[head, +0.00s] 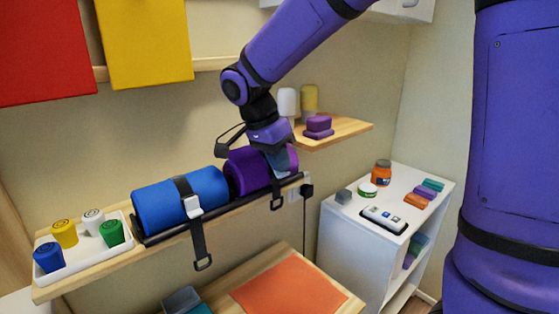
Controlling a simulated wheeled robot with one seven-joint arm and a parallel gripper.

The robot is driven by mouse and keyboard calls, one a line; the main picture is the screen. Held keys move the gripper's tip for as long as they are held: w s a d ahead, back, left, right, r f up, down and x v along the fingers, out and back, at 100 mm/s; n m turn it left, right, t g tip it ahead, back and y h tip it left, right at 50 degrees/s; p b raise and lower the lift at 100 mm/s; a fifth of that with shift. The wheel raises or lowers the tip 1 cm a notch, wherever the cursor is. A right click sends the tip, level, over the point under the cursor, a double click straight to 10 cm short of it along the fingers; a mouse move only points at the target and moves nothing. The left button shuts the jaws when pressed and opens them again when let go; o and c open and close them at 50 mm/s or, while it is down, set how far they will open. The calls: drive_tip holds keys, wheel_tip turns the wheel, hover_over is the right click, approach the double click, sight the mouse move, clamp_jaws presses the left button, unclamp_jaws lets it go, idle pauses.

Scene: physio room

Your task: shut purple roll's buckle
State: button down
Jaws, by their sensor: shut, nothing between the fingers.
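The purple roll (245,173) lies on the black rack of the wall shelf, right of the blue roll. My gripper (283,168) comes down from above at the purple roll's right end, with its fingers in front of the roll. The fingers are shut and hold nothing. A black strap end (277,199) with a loop hangs below the purple roll, just under my fingers. The purple roll's buckle is hidden behind my gripper, so I cannot tell whether it is open or shut.
The blue roll (180,201) has a strap with a pale buckle (193,206). A white tray (72,266) with several coloured pots stands at left. A small shelf (345,131) with bottles and purple blocks is close behind my gripper. A white cabinet (335,230) stands at right.

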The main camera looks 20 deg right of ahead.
drive_tip(key=shift+s+f+t, duration=0.1)
drive_tip(key=shift+t, duration=0.3)
drive_tip(key=t, duration=0.1)
drive_tip(key=t+y, duration=0.1)
drive_tip(key=t, duration=0.1)
drive_tip(key=shift+s+d+f+m+t, duration=0.1)
drive_tip(key=shift+s+f+m+t, duration=0.2)
drive_tip(key=shift+f, duration=0.05)
drive_tip(key=shift+f+y, duration=0.1)
drive_tip(key=shift+y, duration=0.2)
drive_tip(key=shift+f, duration=0.15)
drive_tip(key=shift+r, duration=0.75)
